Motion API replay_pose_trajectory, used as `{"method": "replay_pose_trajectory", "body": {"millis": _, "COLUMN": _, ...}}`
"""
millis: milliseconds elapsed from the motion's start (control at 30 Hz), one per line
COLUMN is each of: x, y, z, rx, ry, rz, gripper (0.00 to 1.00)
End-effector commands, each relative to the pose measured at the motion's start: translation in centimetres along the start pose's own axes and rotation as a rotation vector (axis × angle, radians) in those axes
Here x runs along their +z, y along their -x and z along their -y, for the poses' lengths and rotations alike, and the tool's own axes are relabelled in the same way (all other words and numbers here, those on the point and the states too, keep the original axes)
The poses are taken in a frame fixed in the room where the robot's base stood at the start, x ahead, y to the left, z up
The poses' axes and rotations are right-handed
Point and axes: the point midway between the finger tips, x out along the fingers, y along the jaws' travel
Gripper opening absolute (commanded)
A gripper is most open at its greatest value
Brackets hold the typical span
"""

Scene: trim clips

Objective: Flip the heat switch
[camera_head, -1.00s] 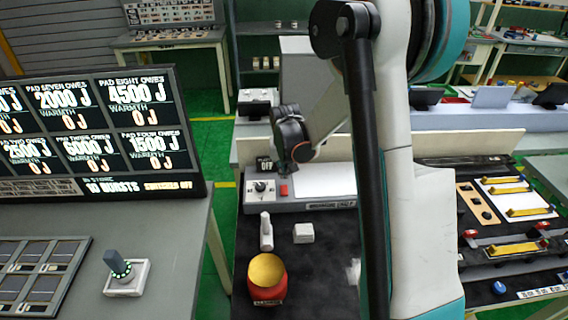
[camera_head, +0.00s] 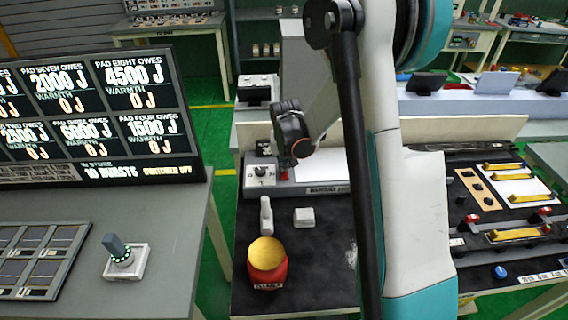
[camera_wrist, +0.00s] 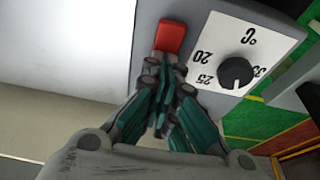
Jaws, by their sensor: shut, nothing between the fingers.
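The heat switch is a red rocker (camera_wrist: 172,37) on a grey control unit (camera_wrist: 148,20), beside a white dial plate with a black knob (camera_wrist: 236,71) marked in °C. In the wrist view my gripper (camera_wrist: 163,122) is shut and empty, its fingertips close to the switch's lower end. I cannot tell whether they touch it. In the head view the unit's front edge (camera_head: 300,190) shows on the dark bench, with the knob (camera_head: 261,171) at its left. My gripper (camera_head: 287,165) hangs over the unit there, and its wrist hides most of the switch.
A red pot with a yellow top (camera_head: 267,262), a white handle-like piece (camera_head: 266,216) and a small white block (camera_head: 304,217) stand in front of the unit. A display board (camera_head: 90,120) and a joystick (camera_head: 120,256) are on the left table. My arm hides part of the bench.

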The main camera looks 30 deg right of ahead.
Motion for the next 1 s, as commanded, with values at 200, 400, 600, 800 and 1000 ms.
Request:
{"method": "replay_pose_trajectory", "body": {"millis": 200, "x": 0.2, "y": 0.1, "z": 0.0, "rx": 0.000, "ry": 0.000, "rz": 0.004, "gripper": 0.00}}
{"method": "replay_pose_trajectory", "body": {"millis": 400, "x": 0.8, "y": 0.6, "z": 0.0, "rx": 0.000, "ry": 0.000, "rz": 0.004, "gripper": 0.00}}
{"method": "replay_pose_trajectory", "body": {"millis": 600, "x": 1.3, "y": 1.1, "z": 0.0, "rx": 0.000, "ry": 0.000, "rz": 0.004, "gripper": 0.00}}
{"method": "replay_pose_trajectory", "body": {"millis": 800, "x": 1.3, "y": 1.1, "z": 0.0, "rx": 0.000, "ry": 0.000, "rz": 0.003, "gripper": 0.00}}
{"method": "replay_pose_trajectory", "body": {"millis": 1000, "x": 1.1, "y": 1.5, "z": 0.0, "rx": 0.000, "ry": 0.000, "rz": 0.003, "gripper": 0.00}}
